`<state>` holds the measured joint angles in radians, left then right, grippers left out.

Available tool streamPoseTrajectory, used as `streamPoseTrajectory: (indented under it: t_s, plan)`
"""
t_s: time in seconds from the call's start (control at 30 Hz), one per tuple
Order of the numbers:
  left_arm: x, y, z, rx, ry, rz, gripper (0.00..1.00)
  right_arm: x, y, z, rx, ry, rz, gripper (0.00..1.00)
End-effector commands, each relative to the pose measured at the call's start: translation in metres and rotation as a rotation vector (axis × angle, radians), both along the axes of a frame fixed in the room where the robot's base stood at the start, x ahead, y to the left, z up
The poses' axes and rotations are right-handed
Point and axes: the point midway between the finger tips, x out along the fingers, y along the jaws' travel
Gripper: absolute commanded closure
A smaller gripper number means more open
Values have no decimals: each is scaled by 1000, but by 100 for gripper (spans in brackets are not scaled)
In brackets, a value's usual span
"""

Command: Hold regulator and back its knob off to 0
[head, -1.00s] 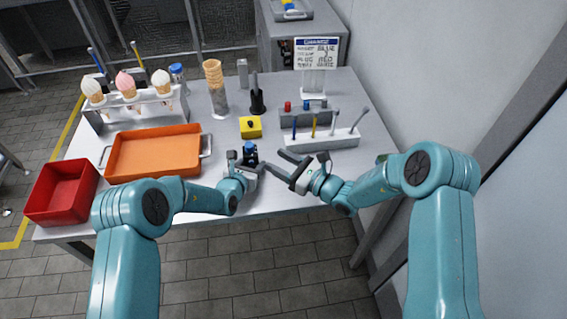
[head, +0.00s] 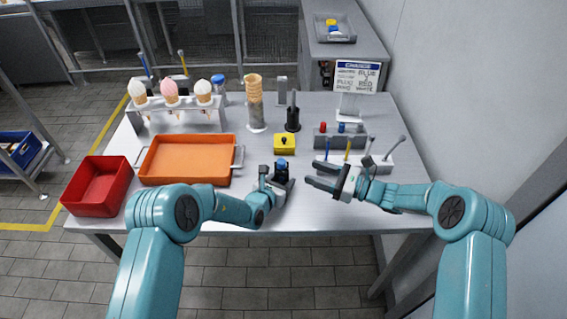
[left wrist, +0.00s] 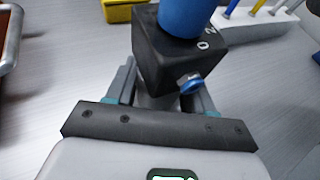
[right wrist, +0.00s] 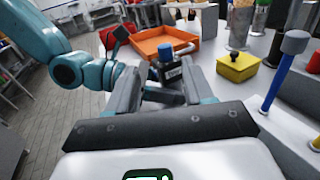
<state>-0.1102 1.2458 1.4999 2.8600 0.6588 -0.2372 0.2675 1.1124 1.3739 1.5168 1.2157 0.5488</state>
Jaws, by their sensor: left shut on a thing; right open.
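The regulator (head: 283,172) is a small dark block with a blue knob (head: 281,162) on top, near the front of the table. In the left wrist view the black block (left wrist: 170,58) shows "0" and "2" marks and a small blue part on its side; the big blue knob (left wrist: 184,14) is cut off by the frame top. My left gripper (head: 278,183) is shut on the regulator's lower part. My right gripper (head: 312,178) is open and empty, to the right of the regulator and apart from it. In the right wrist view the blue knob (right wrist: 166,47) shows beyond its fingers.
An orange tray (head: 234,172) and a red bin (head: 124,178) stand to the left. A yellow box (head: 284,150) is behind the regulator. A white rack (head: 383,165) with upright tools stands behind my right gripper. A cone rack (head: 222,117) and a sign (head: 357,77) are farther back.

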Motion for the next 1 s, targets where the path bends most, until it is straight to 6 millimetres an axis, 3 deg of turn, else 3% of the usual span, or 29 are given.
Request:
streamPoseTrajectory:
  t_s: [0.17, 0.63, 1.0]
  plan:
    - [0, 0, 1, 0, -1, 0, 86, 8, 4, -11, -8, -2, -7, 48]
    - [0, 0, 1, 0, -1, 0, 86, 46, 88, -11, -8, -3, -9, 48]
    - [0, 0, 1, 0, -1, 0, 86, 53, 101, -11, -7, -1, -11, 48]
